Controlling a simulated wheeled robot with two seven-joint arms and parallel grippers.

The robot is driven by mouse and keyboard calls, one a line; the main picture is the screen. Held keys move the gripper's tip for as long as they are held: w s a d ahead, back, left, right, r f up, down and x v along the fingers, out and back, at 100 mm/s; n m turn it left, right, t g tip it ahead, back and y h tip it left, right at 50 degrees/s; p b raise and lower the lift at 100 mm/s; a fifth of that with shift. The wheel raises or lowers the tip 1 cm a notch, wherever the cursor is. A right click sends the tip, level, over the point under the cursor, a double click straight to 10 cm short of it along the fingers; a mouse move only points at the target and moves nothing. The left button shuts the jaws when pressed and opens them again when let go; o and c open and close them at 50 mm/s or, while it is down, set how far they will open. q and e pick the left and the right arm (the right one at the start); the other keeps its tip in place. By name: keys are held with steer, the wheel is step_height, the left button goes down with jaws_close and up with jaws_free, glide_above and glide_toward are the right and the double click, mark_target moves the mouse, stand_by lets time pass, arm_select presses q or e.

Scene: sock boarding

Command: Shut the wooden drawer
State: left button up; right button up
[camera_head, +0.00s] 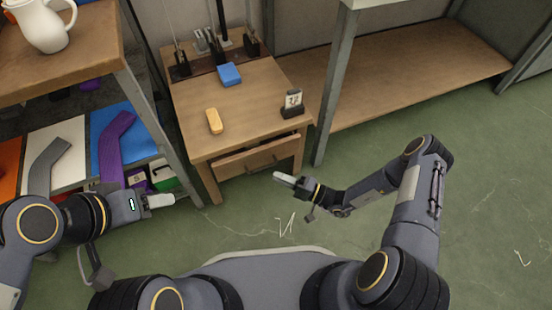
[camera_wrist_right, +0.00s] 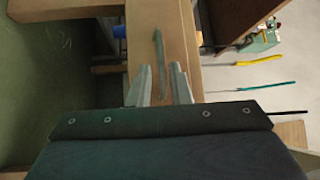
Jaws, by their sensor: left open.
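The wooden drawer (camera_head: 238,163) sits under the top of the small wooden desk (camera_head: 250,105). Its front stands slightly out, with a dark gap above it. A dark bar handle (camera_head: 262,166) is on the front; it also shows in the right wrist view (camera_wrist_right: 159,60). My right gripper (camera_head: 276,176) is just in front of the drawer, by the handle's right end. In the wrist view its two fingers (camera_wrist_right: 160,68) are apart, with the handle seen between them; contact cannot be told. My left gripper (camera_head: 174,199) is open and empty, left of the desk.
On the desk are a blue block (camera_head: 229,74), a yellow block (camera_head: 214,121) and a small card stand (camera_head: 292,103). A shelf (camera_head: 75,72) with a white jug (camera_head: 42,25) and socks stands left. A grey post (camera_head: 335,90) rises right of the desk.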

mark_target(259, 170)
steer(key=shift+n, duration=0.3)
steer(key=b+x, duration=0.2)
steer(key=x, duration=0.5)
steer(key=shift+w+a+r, duration=0.1)
steer(key=shift+a, duration=0.25)
steer(key=shift+c, duration=0.5)
jaws_close()
